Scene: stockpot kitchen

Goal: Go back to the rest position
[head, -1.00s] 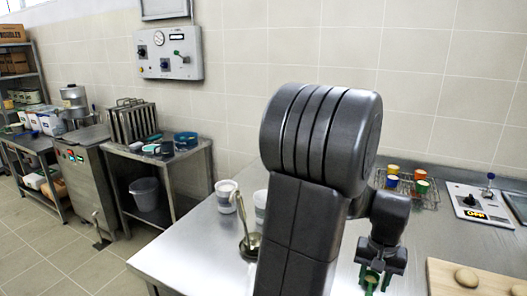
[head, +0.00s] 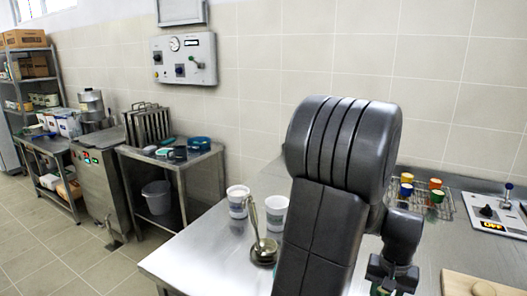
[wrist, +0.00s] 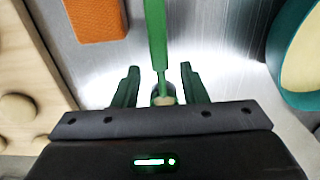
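My gripper (head: 383,287) is at the lower right of the head view, low over the steel table, partly cut off by the frame edge. In the wrist view my gripper (wrist: 160,85) has its two green fingers apart. A long green handle-like thing (wrist: 156,35) shows between them, with a small pale end near the palm. A gap is visible on both sides of it, so the fingers do not appear to touch it.
A wooden board (wrist: 25,75) with dough pieces lies left of my gripper. An orange block (wrist: 96,20) and a teal-rimmed bowl (wrist: 280,50) are nearby. Two white cups (head: 238,203), a ladle on a stand (head: 263,250) and a wire rack of jars (head: 447,207) stand on the table.

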